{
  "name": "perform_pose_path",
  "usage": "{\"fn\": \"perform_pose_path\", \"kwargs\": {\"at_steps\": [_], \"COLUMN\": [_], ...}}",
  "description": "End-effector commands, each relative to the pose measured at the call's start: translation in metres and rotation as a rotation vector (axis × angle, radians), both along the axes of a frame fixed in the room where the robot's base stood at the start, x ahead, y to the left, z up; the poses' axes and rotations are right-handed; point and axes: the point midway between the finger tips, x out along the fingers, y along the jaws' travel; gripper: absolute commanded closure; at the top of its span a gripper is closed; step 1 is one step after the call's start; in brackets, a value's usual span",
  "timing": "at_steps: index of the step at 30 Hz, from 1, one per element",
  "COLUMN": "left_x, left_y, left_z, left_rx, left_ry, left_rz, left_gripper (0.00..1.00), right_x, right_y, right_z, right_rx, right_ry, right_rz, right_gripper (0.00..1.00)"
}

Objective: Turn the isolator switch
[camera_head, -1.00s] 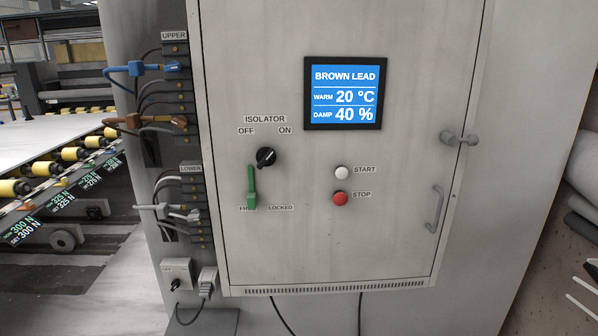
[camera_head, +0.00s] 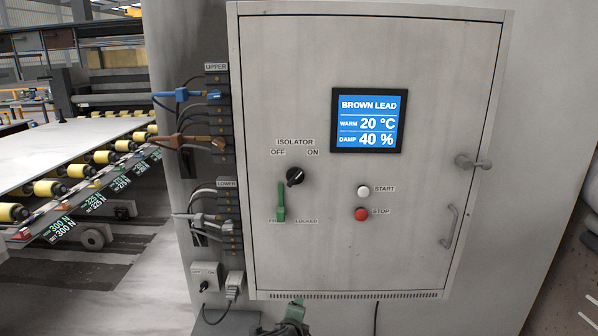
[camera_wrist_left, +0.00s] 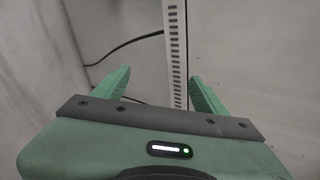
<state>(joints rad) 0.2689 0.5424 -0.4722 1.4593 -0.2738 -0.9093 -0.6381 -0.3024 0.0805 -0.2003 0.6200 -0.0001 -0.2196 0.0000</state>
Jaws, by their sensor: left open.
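The isolator switch (camera_head: 295,177) is a small black knob on the grey cabinet door (camera_head: 330,235), below the words OFF and ON. A light mark shows at its upper right; its exact setting is too small to tell. A green lever (camera_head: 281,203) stands upright just below and left of it, over the FREE side of the FREE/LOCKED label. My left gripper (camera_head: 296,305) shows partly at the bottom edge of the head view, below the cabinet and well below the knob. In the left wrist view its green fingers (camera_wrist_left: 161,73) are apart and empty. My right gripper is not in view.
A white START button (camera_head: 363,191), a red STOP button (camera_head: 361,214) and a screen (camera_head: 368,120) are right of the knob. Cabled terminal strips (camera_head: 216,125) run left of the door. A slotted metal strip (camera_wrist_left: 175,50) lies beyond the fingers. The air before the door is clear.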

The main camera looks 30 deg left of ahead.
Motion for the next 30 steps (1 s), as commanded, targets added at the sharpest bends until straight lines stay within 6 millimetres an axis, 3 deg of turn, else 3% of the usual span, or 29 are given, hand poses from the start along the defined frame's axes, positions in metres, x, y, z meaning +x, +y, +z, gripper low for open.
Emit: {"fn": "perform_pose_path", "kwargs": {"at_steps": [1, 3, 6, 9, 12, 15, 17, 30], "left_x": [0.019, 0.033, 0.037, 0.030, 0.020, 0.014, 0.016, 0.069], "left_y": [0.003, 0.005, 0.006, 0.004, 0.002, 0.002, 0.003, 0.036], "left_z": [0.068, 0.146, 0.244, 0.319, 0.365, 0.386, 0.390, 0.391], "left_rx": [0.095, 0.227, 0.403, 0.540, 0.628, 0.671, 0.681, 0.678], "left_ry": [-0.055, -0.112, -0.182, -0.234, -0.264, -0.277, -0.279, -0.279], "left_rz": [-0.034, -0.065, -0.084, -0.084, -0.076, -0.069, -0.066, -0.066], "left_gripper": [0.28, 0.28, 0.28, 0.28, 0.28, 0.28, 0.28, 0.28], "right_x": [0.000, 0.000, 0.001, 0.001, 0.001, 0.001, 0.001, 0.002], "right_y": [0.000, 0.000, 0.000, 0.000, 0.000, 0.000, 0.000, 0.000], "right_z": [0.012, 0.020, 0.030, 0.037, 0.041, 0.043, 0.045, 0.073], "right_rx": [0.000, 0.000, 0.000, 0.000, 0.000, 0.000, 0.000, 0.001], "right_ry": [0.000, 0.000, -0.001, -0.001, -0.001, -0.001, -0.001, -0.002], "right_rz": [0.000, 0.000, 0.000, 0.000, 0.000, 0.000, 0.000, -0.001], "right_gripper": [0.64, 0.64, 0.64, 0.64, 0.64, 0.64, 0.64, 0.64]}}
